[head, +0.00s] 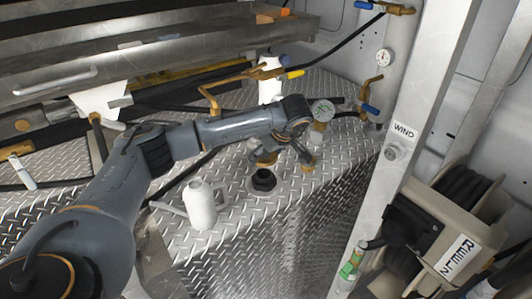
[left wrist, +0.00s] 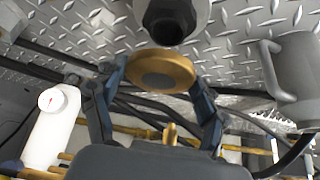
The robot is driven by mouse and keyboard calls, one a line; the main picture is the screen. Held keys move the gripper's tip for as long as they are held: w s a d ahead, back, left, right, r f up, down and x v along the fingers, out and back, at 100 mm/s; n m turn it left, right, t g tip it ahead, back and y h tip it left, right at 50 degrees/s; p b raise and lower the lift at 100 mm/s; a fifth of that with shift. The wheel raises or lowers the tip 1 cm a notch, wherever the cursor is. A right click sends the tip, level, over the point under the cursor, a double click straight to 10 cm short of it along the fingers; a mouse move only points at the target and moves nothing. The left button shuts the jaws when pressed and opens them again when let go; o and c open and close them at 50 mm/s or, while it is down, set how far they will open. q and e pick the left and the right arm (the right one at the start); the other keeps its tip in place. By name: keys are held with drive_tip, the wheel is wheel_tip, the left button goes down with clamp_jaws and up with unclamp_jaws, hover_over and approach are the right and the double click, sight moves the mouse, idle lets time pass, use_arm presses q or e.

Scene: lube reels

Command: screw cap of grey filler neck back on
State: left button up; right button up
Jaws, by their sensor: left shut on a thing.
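The grey filler neck (left wrist: 196,14) shows at the top of the left wrist view as a grey collar with a dark, uncovered opening. In the head view the neck (head: 263,181) stands dark on the diamond-plate deck. My left gripper (left wrist: 158,82) is shut on a round brass cap (left wrist: 176,64) with a dark centre. The cap is beside the neck opening, not on it; the exact height gap is hard to tell. In the head view my left gripper (head: 287,158) is just behind the neck, with its fingers partly hidden. My right gripper is not in view.
A pale jug (head: 201,207) with a handle stands left of the neck. A metal post (head: 397,145) and a reel (head: 465,195) stand at right. The deck in front is clear.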

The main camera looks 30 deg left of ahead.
use_arm(q)
drive_tip(key=shift+f+b, duration=0.6)
drive_tip(key=shift+f, duration=0.55)
drive_tip(key=shift+f+b, duration=0.5)
drive_tip(key=shift+f, duration=0.65)
drive_tip(key=shift+f+b, duration=0.3)
drive_tip(key=shift+f, duration=0.25)
idle(0.4)
